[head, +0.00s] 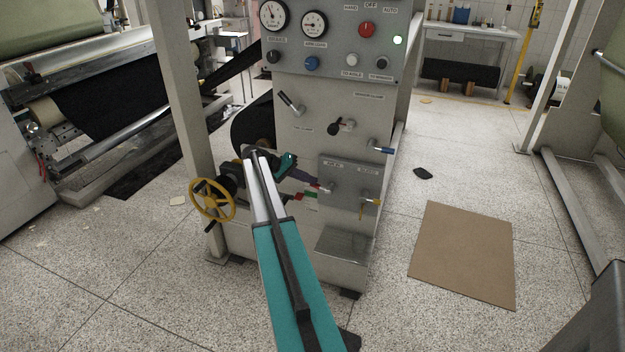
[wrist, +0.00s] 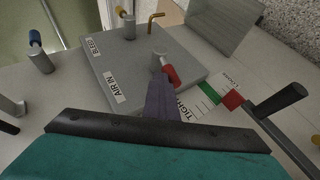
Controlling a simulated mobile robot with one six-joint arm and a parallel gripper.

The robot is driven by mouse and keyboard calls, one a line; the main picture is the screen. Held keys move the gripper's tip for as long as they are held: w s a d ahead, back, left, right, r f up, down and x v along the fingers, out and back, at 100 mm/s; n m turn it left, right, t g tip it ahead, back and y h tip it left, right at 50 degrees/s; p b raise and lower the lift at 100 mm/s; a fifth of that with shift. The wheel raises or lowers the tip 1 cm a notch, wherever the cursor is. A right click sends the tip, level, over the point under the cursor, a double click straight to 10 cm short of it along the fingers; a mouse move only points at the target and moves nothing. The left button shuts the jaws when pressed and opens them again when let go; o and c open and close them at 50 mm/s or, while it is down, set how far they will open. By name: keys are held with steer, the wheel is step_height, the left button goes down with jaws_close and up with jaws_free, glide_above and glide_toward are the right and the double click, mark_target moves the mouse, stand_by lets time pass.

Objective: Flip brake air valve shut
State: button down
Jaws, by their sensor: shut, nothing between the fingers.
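The grey valve plate (wrist: 185,48) carries an AIR IN label (wrist: 118,91) and a BLEED label. The air-in valve has a metal stem and a red handle (wrist: 169,76). The plate also shows in the head view (head: 347,170) on the lower front of the machine column. My gripper (wrist: 160,85) has purple fingers, shut with nothing between them. Their tips overlap the red handle's left side in the wrist view; I cannot tell if they touch it. In the head view my gripper (head: 315,182) reaches the plate's left edge and hides most of the red handle.
The bleed valve has a yellow handle (head: 371,202). A blue-handled valve (head: 381,147) is above the plate. A black lever (wrist: 275,105) and a green-red TIGHT/LOOSE scale (wrist: 218,94) are right of the fingers in the wrist view. A yellow handwheel (head: 212,200) is left of my arm.

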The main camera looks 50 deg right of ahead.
steer(key=shift+w+a+f+b, duration=0.15)
steer(key=shift+w+f+b, duration=0.2)
steer(key=shift+f, duration=0.2)
steer(key=shift+w+a+f+b, duration=0.1)
steer(key=shift+w+f+b, duration=0.1)
steer(key=shift+f+b, duration=0.3)
steer(key=shift+f, duration=0.2)
steer(key=r+v, duration=0.1)
steer(key=v, duration=1.1)
steer(key=shift+s+d+r, duration=0.2)
steer(key=shift+s+r, duration=0.05)
steer(key=shift+r, duration=0.25)
